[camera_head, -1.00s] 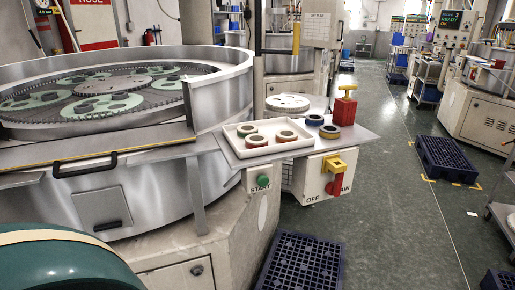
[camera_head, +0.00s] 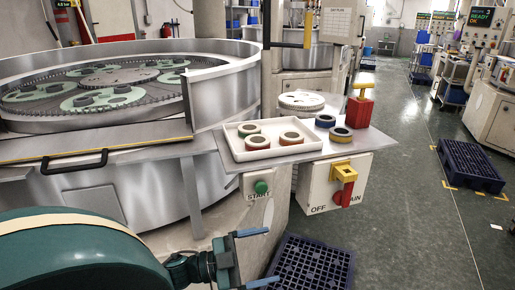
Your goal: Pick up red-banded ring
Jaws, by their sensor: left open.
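Two rings with reddish bands sit at the front of the white tray: one at front left (camera_head: 257,142) and one at right (camera_head: 291,139), the latter more orange. The bands are too small for me to tell their exact colours apart. A third ring (camera_head: 248,129) with a dark greenish band lies behind them in the tray (camera_head: 238,150). My left gripper (camera_head: 258,258) is open and empty, with blue fingertips, low in front of the machine. It is below and apart from the tray and its shelf. My right gripper is out of view.
On the shelf (camera_head: 373,142), right of the tray, are a blue-banded ring (camera_head: 325,121), a yellowish-banded ring (camera_head: 341,134) and a red block-like object (camera_head: 359,112). The control box (camera_head: 325,190) hangs below. A dark blue crate (camera_head: 312,262) stands on the floor.

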